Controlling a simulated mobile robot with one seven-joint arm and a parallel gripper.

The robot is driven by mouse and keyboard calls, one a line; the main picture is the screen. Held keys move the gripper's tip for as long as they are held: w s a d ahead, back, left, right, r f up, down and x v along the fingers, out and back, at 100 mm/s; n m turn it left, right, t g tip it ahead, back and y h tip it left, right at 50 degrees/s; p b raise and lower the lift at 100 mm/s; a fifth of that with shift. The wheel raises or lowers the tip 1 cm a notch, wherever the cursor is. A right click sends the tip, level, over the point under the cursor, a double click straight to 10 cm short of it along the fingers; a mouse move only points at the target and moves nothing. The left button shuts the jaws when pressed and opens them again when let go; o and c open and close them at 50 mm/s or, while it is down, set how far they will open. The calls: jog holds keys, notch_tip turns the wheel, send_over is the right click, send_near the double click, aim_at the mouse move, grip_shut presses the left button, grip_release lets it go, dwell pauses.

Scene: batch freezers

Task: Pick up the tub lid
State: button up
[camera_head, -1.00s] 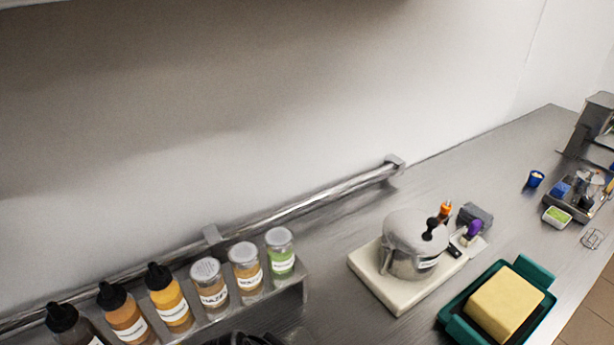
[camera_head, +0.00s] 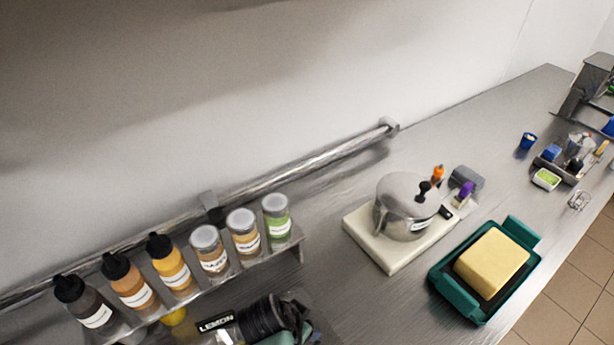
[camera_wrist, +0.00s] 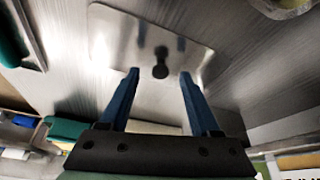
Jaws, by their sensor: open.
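The tub lid (camera_wrist: 120,40) is a flat, shiny steel plate with rounded corners and a small black knob (camera_wrist: 160,65). It shows in the wrist view, lying over the brushed steel surface; what lies under it is hidden. My gripper (camera_wrist: 159,73) is open, its two blue fingers pointing toward the lid with the knob between their tips in the picture. I cannot tell how far the tips are from the lid. In the head view I cannot make out the lid; a "LEMON" label (camera_head: 215,323) shows at the bottom beside dark parts.
A rack of bottles and jars (camera_head: 212,250) stands along the wall. A teal tray (camera_head: 463,302) holds a yellow block (camera_head: 492,262). Small containers stand at the far right. Counter between rack and board is bare.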

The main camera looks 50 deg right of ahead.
jog(key=shift+x, duration=0.85)
grip_shut()
